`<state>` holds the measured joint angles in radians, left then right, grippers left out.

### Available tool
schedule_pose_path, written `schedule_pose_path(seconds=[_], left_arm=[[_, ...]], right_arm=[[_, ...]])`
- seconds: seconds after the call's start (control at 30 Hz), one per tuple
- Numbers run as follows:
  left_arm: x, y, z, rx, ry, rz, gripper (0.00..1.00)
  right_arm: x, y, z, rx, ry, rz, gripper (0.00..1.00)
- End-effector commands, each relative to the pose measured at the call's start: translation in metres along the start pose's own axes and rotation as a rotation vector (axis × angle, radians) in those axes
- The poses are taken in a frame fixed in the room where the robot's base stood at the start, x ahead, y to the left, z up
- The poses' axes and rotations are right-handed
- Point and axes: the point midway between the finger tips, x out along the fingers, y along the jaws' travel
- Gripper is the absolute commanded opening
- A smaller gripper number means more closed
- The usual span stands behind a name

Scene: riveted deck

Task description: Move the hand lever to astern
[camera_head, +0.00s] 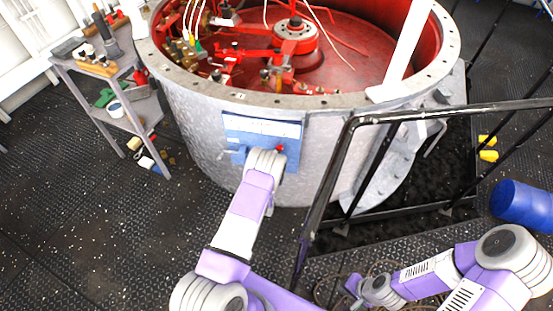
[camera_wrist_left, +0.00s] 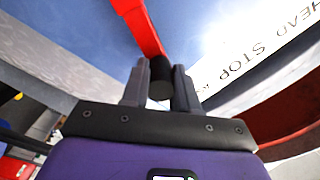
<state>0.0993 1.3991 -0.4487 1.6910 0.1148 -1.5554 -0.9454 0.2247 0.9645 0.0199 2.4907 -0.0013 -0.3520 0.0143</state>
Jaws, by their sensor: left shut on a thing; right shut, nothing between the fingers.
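The hand lever is a red bar (camera_wrist_left: 139,25) with a black grip (camera_wrist_left: 160,78) in the left wrist view. My left gripper (camera_wrist_left: 160,88) is shut on this grip, one finger on each side. The lever belongs to a blue panel (camera_head: 235,134) on the grey drum's side in the head view. A white label (camera_wrist_left: 250,50) beside the lever reads "HEAD STOP", with further letters cut off. My right gripper (camera_head: 350,288) is low at the bottom right, shut and empty, far from the panel.
The grey drum (camera_head: 200,110) has red machinery inside. A black railing (camera_head: 322,190) stands close to the right of my left arm. A tool cart (camera_head: 140,110) is at the left. A blue cylinder (camera_head: 522,203) lies at the right. The deck at lower left is clear.

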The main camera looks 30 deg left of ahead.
Motion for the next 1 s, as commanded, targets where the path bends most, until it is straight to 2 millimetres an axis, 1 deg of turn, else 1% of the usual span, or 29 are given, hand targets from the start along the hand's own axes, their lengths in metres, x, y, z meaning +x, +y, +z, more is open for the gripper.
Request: schedule_pose_path(seconds=[0.03,0.07,0.1,0.17,0.2,0.27,0.53,0.63,0.9,1.0], left_arm=[[-0.002,0.006,-0.003,-0.001,0.004,0.015,0.00],[-0.002,0.006,-0.003,-0.001,0.004,0.015,0.00],[-0.002,0.007,-0.003,-0.001,0.004,0.015,0.30],[-0.002,0.006,-0.003,-0.002,0.004,0.015,0.39],[-0.002,0.006,-0.003,-0.002,0.003,0.014,0.45],[-0.002,0.005,-0.003,-0.001,0.003,0.012,0.54],[-0.001,0.003,-0.001,-0.001,0.000,0.007,0.54],[-0.008,0.002,-0.001,0.000,-0.001,0.007,0.54],[-0.052,0.002,-0.002,-0.001,-0.001,0.012,0.54],[-0.066,0.003,-0.002,0.000,0.000,0.012,0.54]], right_arm=[[0.000,0.000,0.000,0.000,0.000,0.000,0.00],[0.000,0.000,0.000,0.000,0.000,0.000,0.00],[0.000,0.000,0.000,0.000,0.000,0.000,0.00],[0.000,0.000,0.000,0.000,0.000,0.000,0.00],[0.000,0.000,0.000,0.000,0.000,0.000,0.00],[0.000,0.000,0.000,0.000,0.000,0.000,0.00],[0.000,0.000,0.000,0.000,0.000,0.000,0.00],[-0.003,-0.001,0.000,0.000,0.000,0.000,0.00],[-0.015,-0.005,0.001,0.000,0.000,0.000,0.00],[-0.018,-0.006,0.001,0.000,0.000,0.000,0.00]])
